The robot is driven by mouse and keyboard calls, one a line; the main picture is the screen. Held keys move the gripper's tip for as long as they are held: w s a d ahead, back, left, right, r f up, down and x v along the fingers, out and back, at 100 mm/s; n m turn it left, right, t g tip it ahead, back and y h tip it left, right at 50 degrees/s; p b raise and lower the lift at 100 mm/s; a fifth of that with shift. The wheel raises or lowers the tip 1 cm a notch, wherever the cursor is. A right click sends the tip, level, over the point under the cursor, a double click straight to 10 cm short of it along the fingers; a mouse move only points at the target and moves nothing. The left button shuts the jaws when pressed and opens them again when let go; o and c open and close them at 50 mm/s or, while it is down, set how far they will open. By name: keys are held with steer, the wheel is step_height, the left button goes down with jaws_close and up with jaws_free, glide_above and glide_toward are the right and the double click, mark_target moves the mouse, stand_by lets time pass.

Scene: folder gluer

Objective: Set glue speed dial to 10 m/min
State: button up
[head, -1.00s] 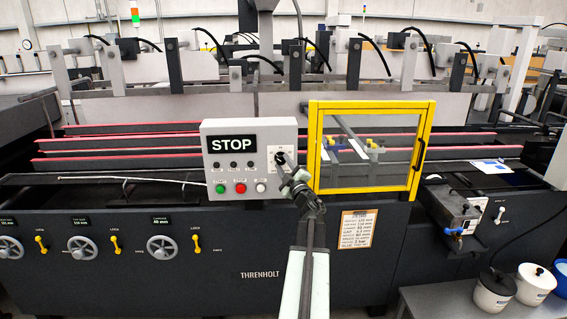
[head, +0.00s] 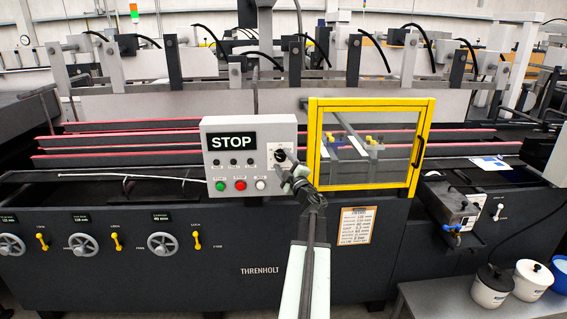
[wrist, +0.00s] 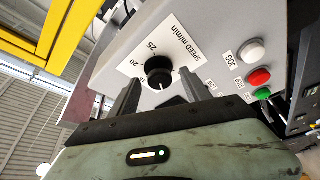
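The speed dial is a round black knob (wrist: 157,70) on a white plate marked "SPEED m/min", on the grey control box (head: 215,168). In the wrist view the numbers 20 and 25 show beside it; lower numbers are hard to read. A pale mark shows on the knob's lower side, but the value it points to cannot be told. My gripper (wrist: 160,78) is open, its two dark fingers reaching toward the knob from below, one on each side. Contact cannot be told. In the head view my gripper (head: 287,164) partly covers the dial plate.
A STOP sign (head: 231,142) and green, red and white buttons (head: 240,185) share the box. A yellow-framed guard (head: 314,150) stands close on the right. Handwheels (head: 162,245) and yellow latches line the lower front. White pots (head: 533,279) stand on a bench at lower right.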

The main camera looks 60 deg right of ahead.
steer(key=shift+s+a, duration=0.1)
steer(key=b+v, duration=0.1)
steer(key=v, duration=0.6)
steer(key=shift+s, duration=0.25)
steer(key=shift+a+f, duration=0.1)
steer(key=shift+a, duration=0.05)
